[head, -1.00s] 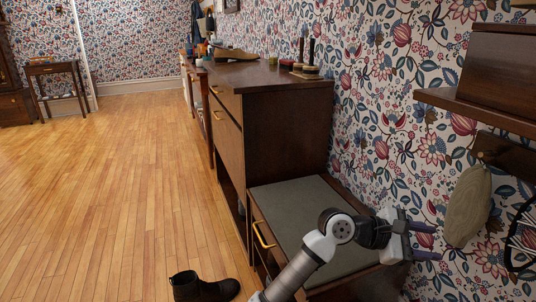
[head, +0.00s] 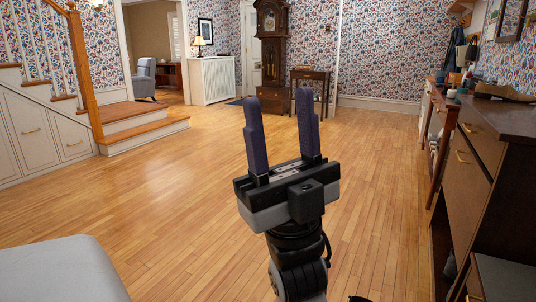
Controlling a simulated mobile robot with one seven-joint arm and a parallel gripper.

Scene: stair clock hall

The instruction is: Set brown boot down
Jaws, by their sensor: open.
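My gripper (head: 282,112) is raised in the middle of the head view, its two dark purple fingers apart and pointing up. Nothing is between them. Of the brown boot, only a small dark sliver (head: 358,299) at the bottom edge may show, on the floor to the right of my arm. The rest is out of the picture, so its pose cannot be told now.
A dark wooden cabinet (head: 468,190) lines the right side, with a tan shoe (head: 503,92) on top. A low bench (head: 505,277) is at the lower right. A pale padded seat (head: 60,270) is at the lower left. The wooden floor (head: 170,205) between is largely clear.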

